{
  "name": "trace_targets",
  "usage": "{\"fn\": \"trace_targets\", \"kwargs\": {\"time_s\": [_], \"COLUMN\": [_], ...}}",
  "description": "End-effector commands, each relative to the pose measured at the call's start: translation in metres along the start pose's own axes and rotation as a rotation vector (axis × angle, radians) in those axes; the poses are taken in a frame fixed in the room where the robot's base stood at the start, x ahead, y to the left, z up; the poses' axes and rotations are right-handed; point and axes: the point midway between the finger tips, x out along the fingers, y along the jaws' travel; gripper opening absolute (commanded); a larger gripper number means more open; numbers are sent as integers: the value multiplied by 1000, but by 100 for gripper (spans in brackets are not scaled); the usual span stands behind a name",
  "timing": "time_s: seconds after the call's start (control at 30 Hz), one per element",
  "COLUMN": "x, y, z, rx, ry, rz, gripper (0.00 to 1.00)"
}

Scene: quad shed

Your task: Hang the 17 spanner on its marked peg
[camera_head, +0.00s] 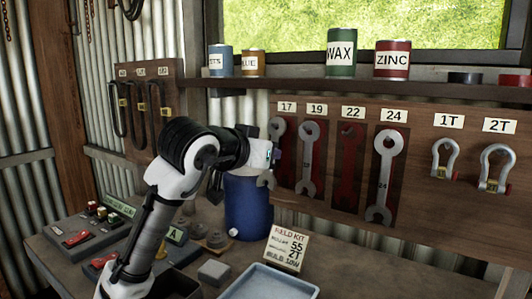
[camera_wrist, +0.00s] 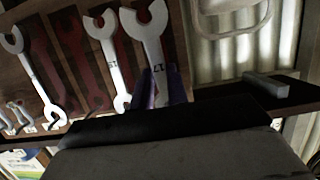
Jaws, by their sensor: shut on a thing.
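The 17 spanner (camera_head: 277,129) is a grey open-ended spanner, upright under the 17 label (camera_head: 287,107) at the left end of the tool board. My gripper (camera_head: 274,156) is shut on its shaft from the left and hides its middle. In the wrist view the spanner (camera_wrist: 152,30) shows its 17 mark between the fingers of my gripper (camera_wrist: 160,88). A red painted outline (camera_head: 287,157) shows just right of the spanner. The 17 peg is hidden, so I cannot tell whether the spanner touches it.
The 19 spanner (camera_head: 308,158) and 24 spanner (camera_head: 384,175) hang to the right; the 22 place (camera_head: 347,165) shows only red. Shackles (camera_head: 445,158) hang further right. A blue drum (camera_head: 246,203), a sign (camera_head: 286,248) and a tray (camera_head: 266,284) stand below. A shelf with tins runs above.

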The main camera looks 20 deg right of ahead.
Motion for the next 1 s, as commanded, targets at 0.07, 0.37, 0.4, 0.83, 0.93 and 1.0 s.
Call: {"fn": "trace_targets", "kwargs": {"time_s": [0.07, 0.37, 0.4, 0.83, 0.93, 1.0], "x": [0, 0, 0, -30, -53, -70], "y": [0, 0, 0, 0, 0, 0], "z": [0, 0, 0, 2, 1, 1], "rx": [0, 0, 0, 1, 1, 2], "ry": [1, 0, 0, 2, 3, 3], "rz": [0, 0, 0, -2, -3, -3], "gripper": [0, 41, 41, 41, 41, 41]}}
